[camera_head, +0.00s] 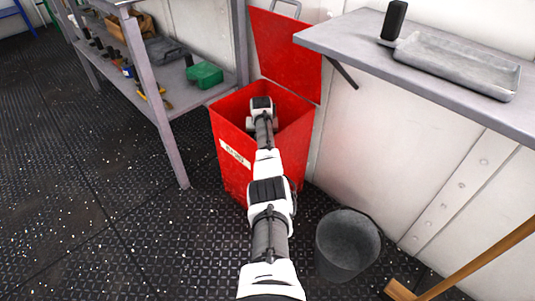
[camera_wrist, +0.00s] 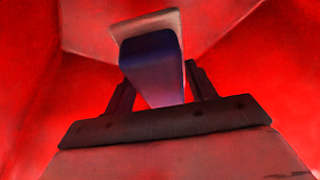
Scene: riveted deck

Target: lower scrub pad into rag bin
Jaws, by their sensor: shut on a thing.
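The rag bin (camera_head: 232,160) is a red box with its lid (camera_head: 289,50) standing open against the wall. My arm reaches down into its mouth. In the head view my gripper and what it holds are hidden inside the bin behind the wrist. In the wrist view my gripper (camera_wrist: 158,98) is shut on the scrub pad (camera_wrist: 150,72), a block with a dark purple body and a paler pinkish end. The red walls of the rag bin (camera_wrist: 42,85) surround the pad. I cannot tell how far the pad is from the bin's floor.
A grey bucket (camera_head: 347,243) stands on the floor right of the bin, with a wooden handle (camera_head: 470,262) near it. A wall shelf (camera_head: 340,42) with a grey tray (camera_head: 457,66) overhangs at the right. A metal rack (camera_head: 160,90) stands left. The left floor is clear.

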